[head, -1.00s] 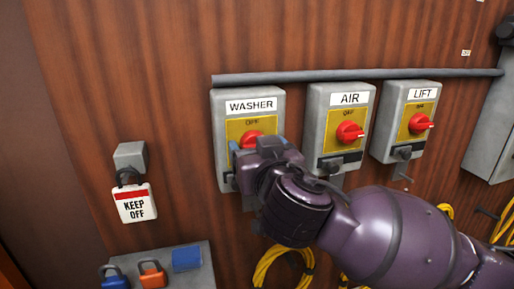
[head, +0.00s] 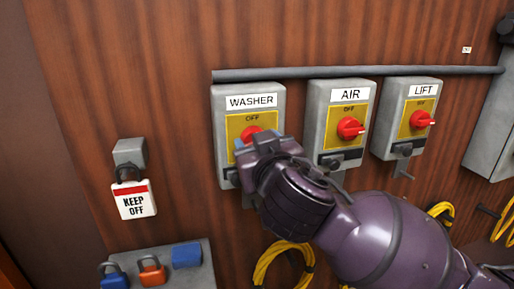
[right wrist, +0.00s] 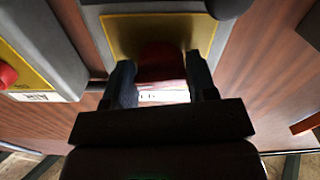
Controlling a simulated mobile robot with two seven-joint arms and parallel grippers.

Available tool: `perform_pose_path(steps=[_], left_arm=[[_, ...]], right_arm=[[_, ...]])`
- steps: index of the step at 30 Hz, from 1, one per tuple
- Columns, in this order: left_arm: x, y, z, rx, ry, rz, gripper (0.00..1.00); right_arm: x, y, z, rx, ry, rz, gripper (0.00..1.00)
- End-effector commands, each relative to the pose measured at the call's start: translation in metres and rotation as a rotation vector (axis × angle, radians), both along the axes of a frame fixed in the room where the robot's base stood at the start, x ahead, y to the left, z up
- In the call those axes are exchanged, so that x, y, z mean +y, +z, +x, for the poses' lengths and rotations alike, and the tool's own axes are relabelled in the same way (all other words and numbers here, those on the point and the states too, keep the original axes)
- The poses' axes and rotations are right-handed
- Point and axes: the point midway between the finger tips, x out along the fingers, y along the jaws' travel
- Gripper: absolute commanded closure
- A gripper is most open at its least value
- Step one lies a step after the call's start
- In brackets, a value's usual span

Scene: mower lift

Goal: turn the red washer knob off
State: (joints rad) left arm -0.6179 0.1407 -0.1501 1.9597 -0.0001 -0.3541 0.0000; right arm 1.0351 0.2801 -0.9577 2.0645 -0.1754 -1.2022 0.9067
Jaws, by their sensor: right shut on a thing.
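The red washer knob (head: 250,132) is on the yellow plate of the grey box labelled WASHER (head: 252,101). Most of the knob is hidden behind my right gripper (head: 252,146) in the head view. In the right wrist view the knob (right wrist: 160,55) shows dark red between the two fingers of my right gripper (right wrist: 162,90), which is shut on it. Which way the knob's handle points is hidden. My left gripper is in neither view.
The AIR box with its red knob (head: 350,128) and the LIFT box with its red knob (head: 421,119) stand to the right. A KEEP OFF padlock tag (head: 134,200) hangs at the left. Several padlocks sit on a board below, including an orange one (head: 152,274). Yellow hoses (head: 282,262) hang low.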

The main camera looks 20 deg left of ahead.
Motion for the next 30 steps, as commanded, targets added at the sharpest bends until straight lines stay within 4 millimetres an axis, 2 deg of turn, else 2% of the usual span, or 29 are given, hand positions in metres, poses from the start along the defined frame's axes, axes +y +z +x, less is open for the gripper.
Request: perform_pose_path(steps=[14, 30], left_arm=[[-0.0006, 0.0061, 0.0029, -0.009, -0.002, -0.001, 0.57], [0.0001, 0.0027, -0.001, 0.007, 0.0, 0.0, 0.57]], right_arm=[[-0.0009, 0.0009, 0.0009, -0.224, -0.001, -0.331, 0.72], [-0.0016, 0.002, 0.0013, -0.514, -0.001, -0.758, 0.72]])
